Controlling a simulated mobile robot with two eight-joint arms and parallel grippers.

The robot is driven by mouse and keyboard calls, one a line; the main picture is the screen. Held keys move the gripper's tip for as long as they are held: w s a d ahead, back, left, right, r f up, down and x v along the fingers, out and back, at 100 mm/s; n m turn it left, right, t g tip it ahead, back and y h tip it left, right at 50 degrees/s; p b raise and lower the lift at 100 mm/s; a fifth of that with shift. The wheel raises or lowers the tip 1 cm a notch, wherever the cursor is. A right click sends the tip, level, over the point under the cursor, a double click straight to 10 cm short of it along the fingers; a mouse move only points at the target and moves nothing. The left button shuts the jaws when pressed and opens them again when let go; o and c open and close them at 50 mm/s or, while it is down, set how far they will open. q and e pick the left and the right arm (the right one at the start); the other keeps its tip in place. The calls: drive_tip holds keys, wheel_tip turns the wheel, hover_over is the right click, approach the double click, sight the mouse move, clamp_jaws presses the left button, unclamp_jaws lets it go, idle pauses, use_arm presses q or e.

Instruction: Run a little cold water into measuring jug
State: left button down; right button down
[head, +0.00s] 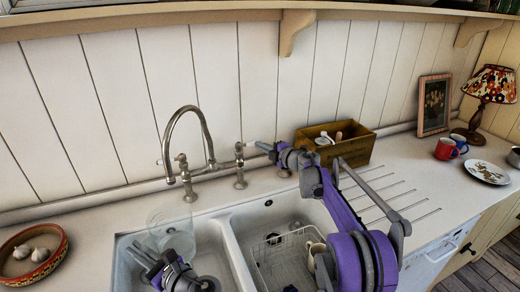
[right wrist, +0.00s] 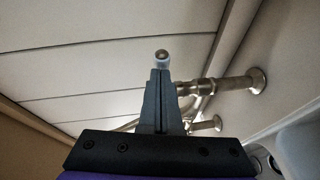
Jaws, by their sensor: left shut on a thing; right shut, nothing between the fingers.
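The clear measuring jug (head: 172,222) is at the left basin, below and just left of the tap spout. My left gripper (head: 150,258) is shut on it, from the front left. Glare and transparency hide whether water is in it. The metal bridge tap (head: 204,138) has a curved spout and two side levers; no stream shows. My right gripper (head: 268,148) is shut and empty beside the right lever (head: 250,143). In the right wrist view the shut fingers (right wrist: 161,75) point at the lever's round pale end (right wrist: 162,56); I cannot tell if they touch.
The right basin (head: 230,225) holds a wire rack (head: 275,262) and a cream mug (head: 314,250). A wooden box (head: 350,150) stands behind my right arm. A garlic bowl (head: 50,268) sits at left. Mugs (head: 446,148), a plate (head: 487,172) and a lamp (head: 490,85) stand right.

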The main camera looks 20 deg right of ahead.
drive_tip(key=shift+w+d, duration=0.15)
drive_tip(key=shift+w, duration=0.05)
drive_tip(key=shift+r, duration=0.1)
idle(0.4)
drive_tip(key=shift+s, duration=0.1)
drive_tip(key=d+v, duration=0.2)
drive_tip(key=v, duration=1)
drive_tip(key=shift+r, duration=0.25)
